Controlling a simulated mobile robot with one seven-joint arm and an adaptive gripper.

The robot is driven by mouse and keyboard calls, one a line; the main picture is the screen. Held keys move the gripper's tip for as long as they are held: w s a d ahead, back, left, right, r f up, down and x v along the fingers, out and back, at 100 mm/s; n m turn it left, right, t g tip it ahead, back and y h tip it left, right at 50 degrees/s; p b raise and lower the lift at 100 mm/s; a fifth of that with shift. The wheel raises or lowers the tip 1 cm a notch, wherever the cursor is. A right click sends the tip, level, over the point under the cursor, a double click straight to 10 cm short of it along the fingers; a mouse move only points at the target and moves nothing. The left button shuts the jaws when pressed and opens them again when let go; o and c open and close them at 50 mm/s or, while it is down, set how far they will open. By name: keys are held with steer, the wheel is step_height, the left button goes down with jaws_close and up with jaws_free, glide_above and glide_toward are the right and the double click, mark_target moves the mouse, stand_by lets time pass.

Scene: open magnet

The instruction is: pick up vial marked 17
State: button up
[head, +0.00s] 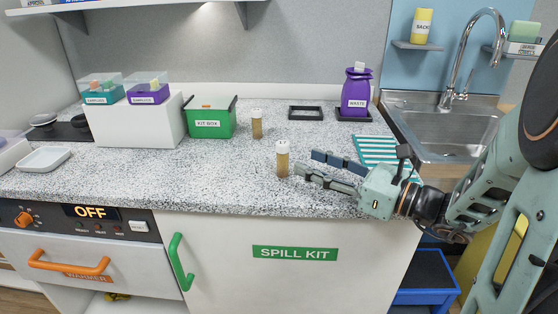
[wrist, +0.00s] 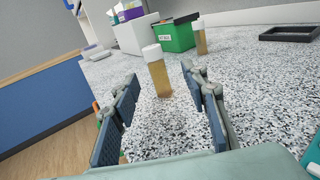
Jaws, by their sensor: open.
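A near amber vial (head: 282,160) with a white cap stands upright on the speckled counter. A dark mark shows on its cap, but I cannot read it clearly. A similar vial (head: 257,124) stands farther back, and its marking is also unreadable. My gripper (head: 305,163) is open and empty, low over the counter just right of the near vial, fingers pointing left toward it. In the wrist view, the near vial (wrist: 157,72) stands ahead, between the two fingers' lines and apart from both. The far vial (wrist: 200,38) is behind it to the right.
A green kit box (head: 212,121) stands behind, beside a white block (head: 135,124) bearing sample boxes. A black tray (head: 305,113), a purple waste bottle (head: 356,92) and a striped cloth (head: 374,149) lie to the right, near the sink (head: 445,130). Counter left of the near vial is clear.

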mark_target(288, 154)
steer(key=x, duration=0.3)
steer(key=a, duration=0.1)
steer(key=w+a+b, duration=0.1)
steer(key=a, duration=0.2)
steer(key=shift+w+r, duration=0.35)
steer(key=shift+w+a+r+b, duration=0.1)
steer(key=shift+w+a+b, duration=0.15)
steer(key=shift+w+b, duration=0.1)
jaws_close()
